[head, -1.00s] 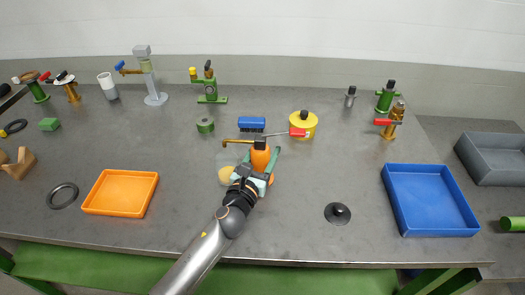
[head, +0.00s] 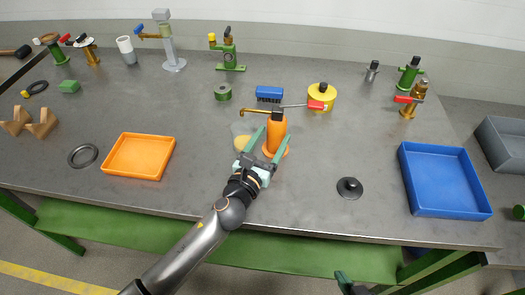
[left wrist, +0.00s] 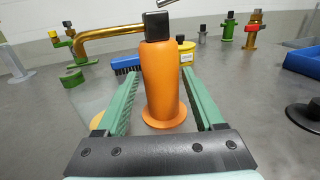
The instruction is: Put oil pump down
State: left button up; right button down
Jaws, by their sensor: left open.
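The oil pump (head: 276,135) is an orange bottle with a flared foot, a black cap and a bent brass spout pointing left. It stands upright on the grey table near the middle. In the left wrist view the oil pump (left wrist: 161,80) stands between the two green fingers. My left gripper (head: 275,137) is open around the bottle, with a visible gap on each side in the wrist view. My right gripper (head: 345,284) shows only in part at the bottom edge of the head view, and its jaws cannot be made out.
A clear and yellowish patch (head: 242,142) lies left of the pump. Behind stand a blue brush (head: 269,93), a green tape roll (head: 222,92) and a yellow oil can (head: 322,97). An orange tray (head: 139,157) is left, a blue tray (head: 444,181) right, a black knobbed disc (head: 349,188) between.

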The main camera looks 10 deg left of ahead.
pick_arm(q)
jog(key=v, duration=0.6)
dwell(0.5)
